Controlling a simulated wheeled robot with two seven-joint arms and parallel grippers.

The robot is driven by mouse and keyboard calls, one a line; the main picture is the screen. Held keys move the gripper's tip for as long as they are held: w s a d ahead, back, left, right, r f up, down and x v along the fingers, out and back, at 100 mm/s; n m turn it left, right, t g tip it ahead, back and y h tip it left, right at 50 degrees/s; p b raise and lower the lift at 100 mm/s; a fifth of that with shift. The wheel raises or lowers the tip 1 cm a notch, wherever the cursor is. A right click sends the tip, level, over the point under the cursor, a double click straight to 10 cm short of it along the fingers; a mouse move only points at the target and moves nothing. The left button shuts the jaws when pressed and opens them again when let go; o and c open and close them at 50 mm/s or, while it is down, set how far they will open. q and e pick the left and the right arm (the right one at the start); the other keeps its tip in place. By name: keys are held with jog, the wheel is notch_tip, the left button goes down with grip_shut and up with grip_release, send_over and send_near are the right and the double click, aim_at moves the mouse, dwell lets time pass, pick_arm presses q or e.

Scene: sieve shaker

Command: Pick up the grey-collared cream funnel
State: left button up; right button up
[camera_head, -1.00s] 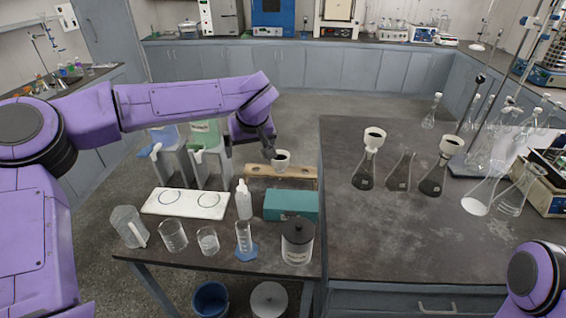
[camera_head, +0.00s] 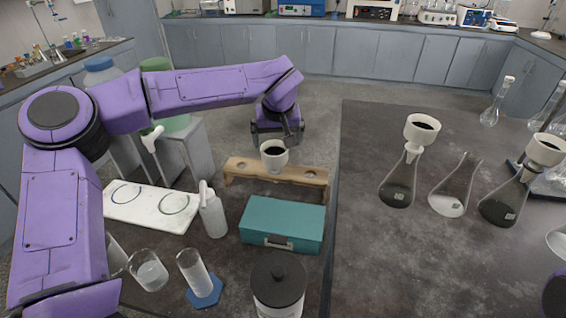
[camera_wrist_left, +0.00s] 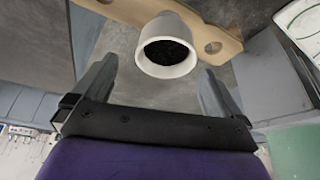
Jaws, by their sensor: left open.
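A cream-white funnel (camera_head: 274,161) with dark material inside sits upright in the wooden rack (camera_head: 307,177). In the left wrist view this funnel (camera_wrist_left: 168,62) appears ahead of the gap between my fingers, its dark mouth facing the camera. I cannot clearly make out a grey collar. My left gripper (camera_head: 281,138) is open and empty, close behind the funnel; in the wrist view its fingers (camera_wrist_left: 158,76) are spread apart on either side. Two similar funnels sit on flasks on the right bench, one nearer (camera_head: 421,131) and one at the right edge (camera_head: 545,150). My right gripper is out of view.
A teal box (camera_head: 283,222) lies in front of the rack. A white bottle (camera_head: 212,214), a white plate (camera_head: 150,207), glass beakers and a dark-lidded jar (camera_head: 278,290) stand nearby. A flask without a funnel (camera_head: 455,185) stands on the right bench.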

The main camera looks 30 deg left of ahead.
aim_at(275, 165)
pick_arm(q)
jog(key=shift+s+a+f, duration=0.35)
jog(key=shift+s+f, duration=0.25)
jog(key=shift+f, duration=0.2)
jog(key=shift+a+f, duration=0.1)
jog(key=shift+f, duration=0.25)
jog(key=x, duration=0.3)
jog(key=w+x, duration=0.1)
jog(key=x, duration=0.1)
jog(key=shift+w+f+p, duration=0.2)
jog(key=shift+w+p, duration=0.05)
jog(key=shift+p, duration=0.05)
jog(key=shift+f, duration=0.15)
jog(key=shift+s+r, duration=0.2)
jog(key=shift+s, duration=0.1)
jog(key=shift+w, duration=0.1)
jog(key=c, duration=1.1)
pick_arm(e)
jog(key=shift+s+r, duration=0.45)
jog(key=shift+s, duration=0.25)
